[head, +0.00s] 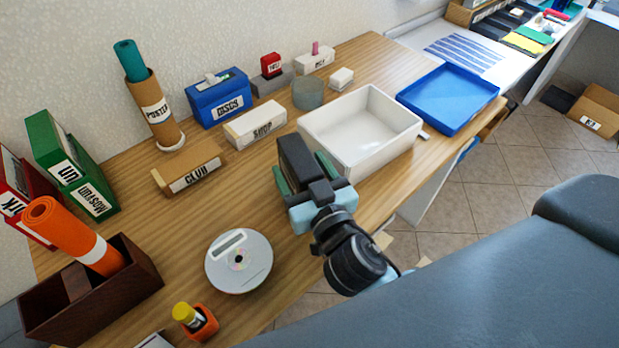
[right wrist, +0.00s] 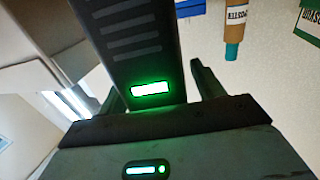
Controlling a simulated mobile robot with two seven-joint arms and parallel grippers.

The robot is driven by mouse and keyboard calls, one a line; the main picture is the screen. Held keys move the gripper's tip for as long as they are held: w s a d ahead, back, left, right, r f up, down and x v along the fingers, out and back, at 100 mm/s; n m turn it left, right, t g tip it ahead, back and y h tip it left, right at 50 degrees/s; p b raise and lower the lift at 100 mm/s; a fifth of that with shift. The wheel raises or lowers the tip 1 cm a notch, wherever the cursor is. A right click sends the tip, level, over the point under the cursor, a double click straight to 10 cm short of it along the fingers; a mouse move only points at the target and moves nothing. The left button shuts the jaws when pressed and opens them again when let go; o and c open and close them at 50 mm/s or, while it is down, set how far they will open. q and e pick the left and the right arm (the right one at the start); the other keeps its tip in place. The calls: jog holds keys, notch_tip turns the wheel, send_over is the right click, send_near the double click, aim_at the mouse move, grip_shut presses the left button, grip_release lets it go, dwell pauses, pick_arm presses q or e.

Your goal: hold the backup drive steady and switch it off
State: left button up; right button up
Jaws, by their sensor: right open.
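The backup drive appears to be the dark grey box (head: 293,153) standing on the wooden desk, in front of the white tray. In the right wrist view the drive (right wrist: 125,42) shows ridged slots and a lit panel (right wrist: 150,89) glowing green-white. My right gripper (head: 303,167) is open, with green fingers on either side of the drive; in the wrist view the gripper (right wrist: 140,85) shows a finger on each side. Whether the fingers touch it I cannot tell. The drive's lower part is hidden by the gripper. My left gripper is not in view.
A white tray (head: 345,150) stands close behind the drive, with a blue tray (head: 455,98) beyond. Some desk between is bare.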

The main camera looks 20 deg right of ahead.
jog(key=shift+w, duration=0.1)
jog(key=shift+c, duration=0.5)
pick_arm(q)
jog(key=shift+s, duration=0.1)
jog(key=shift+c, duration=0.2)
pick_arm(e)
jog(key=c, duration=1.2)
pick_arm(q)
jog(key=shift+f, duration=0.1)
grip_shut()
pick_arm(e)
jog(key=shift+o, duration=0.2)
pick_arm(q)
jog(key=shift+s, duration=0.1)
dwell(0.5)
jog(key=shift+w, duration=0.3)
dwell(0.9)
